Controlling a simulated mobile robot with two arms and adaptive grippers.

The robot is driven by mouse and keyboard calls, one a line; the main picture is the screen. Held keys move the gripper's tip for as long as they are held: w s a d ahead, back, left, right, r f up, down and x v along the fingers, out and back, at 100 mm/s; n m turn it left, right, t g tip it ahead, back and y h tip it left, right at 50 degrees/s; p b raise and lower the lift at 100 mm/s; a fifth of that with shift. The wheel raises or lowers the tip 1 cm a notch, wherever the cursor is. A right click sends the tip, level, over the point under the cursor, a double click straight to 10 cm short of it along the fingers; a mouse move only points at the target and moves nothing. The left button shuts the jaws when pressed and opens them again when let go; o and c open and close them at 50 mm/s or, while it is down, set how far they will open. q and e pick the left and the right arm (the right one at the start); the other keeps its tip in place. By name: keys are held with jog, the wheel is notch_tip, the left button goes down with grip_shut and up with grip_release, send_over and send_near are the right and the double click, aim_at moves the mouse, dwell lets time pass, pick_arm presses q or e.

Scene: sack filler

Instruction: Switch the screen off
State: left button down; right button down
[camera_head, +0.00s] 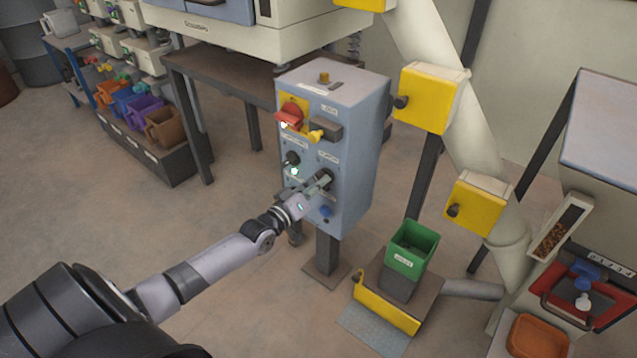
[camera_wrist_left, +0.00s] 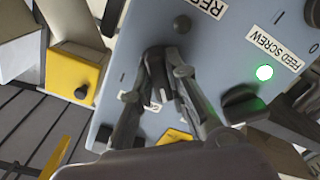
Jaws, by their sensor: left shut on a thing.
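The grey-blue control box (camera_head: 354,150) stands on a post in the middle of the head view. A dark knob sits low on the right of its front, under a small white label (camera_head: 328,158) too small to read surely. My left gripper (camera_head: 323,182) is shut on this knob (camera_wrist_left: 160,94), its fingers on either side of it in the left wrist view (camera_wrist_left: 166,88). The fingers hide part of the knob and the label beside it. My right gripper is not in view.
The feed screw knob (camera_wrist_left: 240,100) is close by, with a lit green lamp (camera_wrist_left: 264,73). A red switch (camera_head: 288,118) and a blue button (camera_head: 326,211) share the front. A green bin (camera_head: 412,250) and yellow-boxed pipe (camera_head: 478,203) stand to the right.

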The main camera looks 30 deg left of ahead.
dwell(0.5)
pick_arm(q)
jog(key=c, duration=1.6)
grip_release()
jog(key=shift+o, duration=0.2)
jog(key=s, duration=1.2)
jog(key=shift+a, duration=0.45)
